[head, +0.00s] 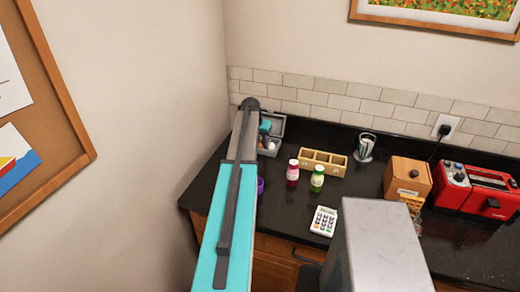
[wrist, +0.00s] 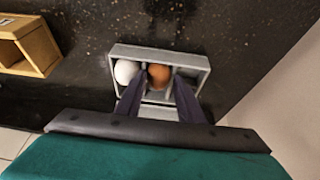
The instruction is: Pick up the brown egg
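In the wrist view, the brown egg (wrist: 159,74) sits in a grey box (wrist: 190,59), beside a white egg (wrist: 125,71) on its left. My gripper (wrist: 159,80) is open, with its two dark fingers reaching into the box. One fingertip is on each side of the brown egg, with the left one between the two eggs. I cannot tell whether either finger touches an egg. In the head view, the grey box (head: 279,122) stands at the back left of the counter, and the white egg (head: 271,146) shows in it. The brown egg is not clearly visible there.
A wooden compartment box (head: 323,163), a pink bottle (head: 293,171) and a green bottle (head: 317,179) stand right of the grey box. A calculator (head: 323,221) lies nearer the front. A wooden canister (head: 407,178) and red toaster (head: 478,194) stand farther right. The wall is close on the left.

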